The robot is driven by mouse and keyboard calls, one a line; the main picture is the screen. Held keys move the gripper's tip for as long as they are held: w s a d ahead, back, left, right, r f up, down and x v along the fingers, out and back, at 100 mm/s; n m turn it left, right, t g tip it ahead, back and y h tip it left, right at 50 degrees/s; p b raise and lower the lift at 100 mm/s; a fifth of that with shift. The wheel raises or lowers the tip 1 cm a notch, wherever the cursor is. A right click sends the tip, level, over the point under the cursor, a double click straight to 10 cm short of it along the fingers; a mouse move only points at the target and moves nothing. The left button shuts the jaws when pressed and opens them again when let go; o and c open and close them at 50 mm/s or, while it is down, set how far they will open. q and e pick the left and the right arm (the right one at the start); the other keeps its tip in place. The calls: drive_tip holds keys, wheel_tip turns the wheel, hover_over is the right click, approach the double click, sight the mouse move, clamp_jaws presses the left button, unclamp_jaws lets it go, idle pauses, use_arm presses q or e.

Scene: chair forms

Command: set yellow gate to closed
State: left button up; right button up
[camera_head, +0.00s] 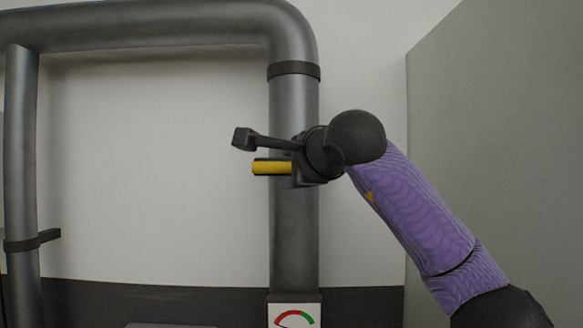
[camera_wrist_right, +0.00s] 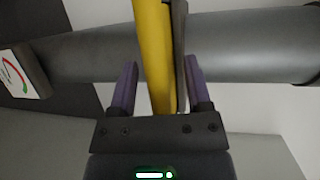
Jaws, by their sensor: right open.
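The yellow gate handle (camera_head: 271,167) sticks out to the left across the vertical grey pipe (camera_head: 294,230), at a right angle to it. My right gripper (camera_head: 300,170) is in front of the pipe at the handle and hides its right part. In the right wrist view the yellow handle (camera_wrist_right: 155,50) runs down between the two purple fingers of my right gripper (camera_wrist_right: 160,65). The fingers are apart, one on each side, with a visible gap to the left one. A dark strip lies along the handle's right side. My left gripper is not in view.
A gauge with red and green marks (camera_head: 294,316) sits on the pipe below the handle. The pipe bends left at the top to another vertical pipe (camera_head: 20,150) with a dark clamp (camera_head: 30,240). A grey panel (camera_head: 500,140) stands at the right.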

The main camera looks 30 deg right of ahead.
drive_tip(key=b+v, duration=0.3)
drive_tip(key=v, duration=0.7)
